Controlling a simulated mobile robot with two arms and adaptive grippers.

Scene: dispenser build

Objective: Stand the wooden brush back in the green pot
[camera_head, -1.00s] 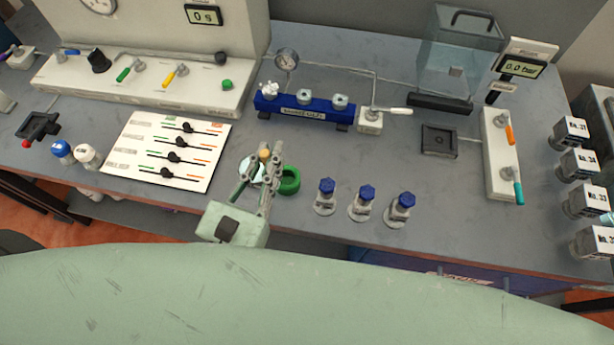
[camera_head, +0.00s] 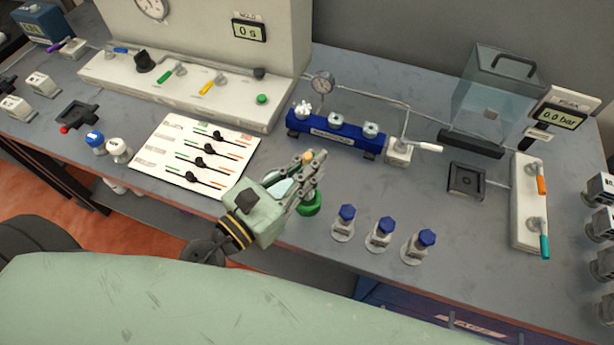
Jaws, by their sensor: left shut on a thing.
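The green pot (camera_head: 313,205) stands on the grey bench near its front edge, partly hidden by my left gripper. My left gripper (camera_head: 306,172) reaches in from the lower left, its fingers just above and behind the pot in the picture. It is shut on the wooden brush (camera_head: 308,157), of which only a small yellowish-tan end shows between the fingers. The rest of the brush is hidden, so I cannot tell its tilt or whether it touches the pot. My right gripper is not in view.
Several blue-capped valves (camera_head: 384,232) stand right of the pot. A white slider panel (camera_head: 194,152) lies to the left. A blue manifold (camera_head: 335,138) with a gauge is behind. Bare bench lies between the pot and the manifold.

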